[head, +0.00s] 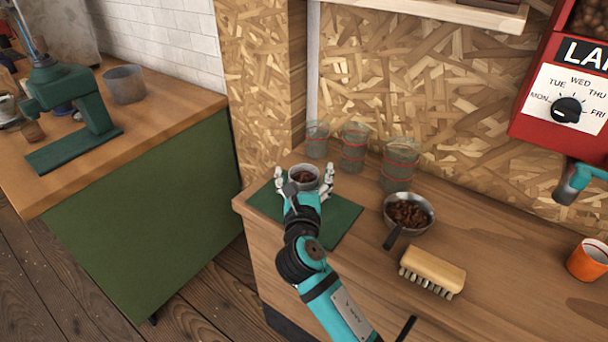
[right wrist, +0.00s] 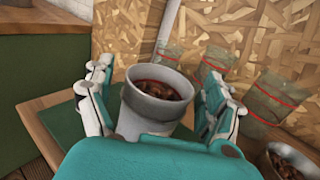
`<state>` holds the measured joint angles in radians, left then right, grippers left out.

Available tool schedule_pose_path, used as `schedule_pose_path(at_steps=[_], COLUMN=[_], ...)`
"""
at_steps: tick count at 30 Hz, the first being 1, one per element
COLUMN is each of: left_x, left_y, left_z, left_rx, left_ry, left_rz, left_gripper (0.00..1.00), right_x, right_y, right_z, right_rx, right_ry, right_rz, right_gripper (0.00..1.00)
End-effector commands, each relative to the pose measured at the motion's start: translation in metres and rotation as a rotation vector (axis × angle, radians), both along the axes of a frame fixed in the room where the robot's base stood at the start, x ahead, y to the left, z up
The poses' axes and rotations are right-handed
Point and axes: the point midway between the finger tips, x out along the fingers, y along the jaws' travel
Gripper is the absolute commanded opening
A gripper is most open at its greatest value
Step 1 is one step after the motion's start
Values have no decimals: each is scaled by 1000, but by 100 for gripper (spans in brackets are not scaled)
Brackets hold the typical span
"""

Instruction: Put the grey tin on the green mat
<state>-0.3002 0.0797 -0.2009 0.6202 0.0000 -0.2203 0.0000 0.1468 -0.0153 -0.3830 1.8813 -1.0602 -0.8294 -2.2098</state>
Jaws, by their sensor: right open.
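The grey tin (head: 304,186) is a small round pot with brown beans in it, and it also shows upright in the right wrist view (right wrist: 146,112). My right gripper (head: 303,173) is open, with one finger on each side of the tin. In the right wrist view a narrow gap shows between the tin and each finger. The green mat (head: 342,220) lies on the wooden counter at its left end, under my right gripper and the tin. The tin appears to stand on the mat's far part; its base is hidden by my gripper. My left gripper is not in view.
Several clear glasses with red bands (head: 353,150) stand behind the mat along the wall. A pan of beans (head: 409,213), a brush (head: 432,272) and an orange cup (head: 588,260) stand to the right. A green machine (head: 75,110) is on a separate counter at left.

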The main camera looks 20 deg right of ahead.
Motion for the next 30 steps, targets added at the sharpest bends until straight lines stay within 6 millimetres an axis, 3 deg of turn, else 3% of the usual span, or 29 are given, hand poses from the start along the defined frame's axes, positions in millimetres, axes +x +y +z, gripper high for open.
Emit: schedule_pose_path(at_steps=[5,18,24,30], left_x=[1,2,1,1], left_y=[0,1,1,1], left_z=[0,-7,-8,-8], left_rx=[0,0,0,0], left_ry=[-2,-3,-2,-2], left_rz=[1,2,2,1], left_gripper=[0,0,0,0], right_x=[-13,-96,-112,-114], right_y=[5,32,37,38], right_z=[2,1,3,3], right_rx=[1,2,1,1], right_ry=[0,0,-1,-1], right_rz=[2,1,-2,-1], right_gripper=[87,87,87,87])
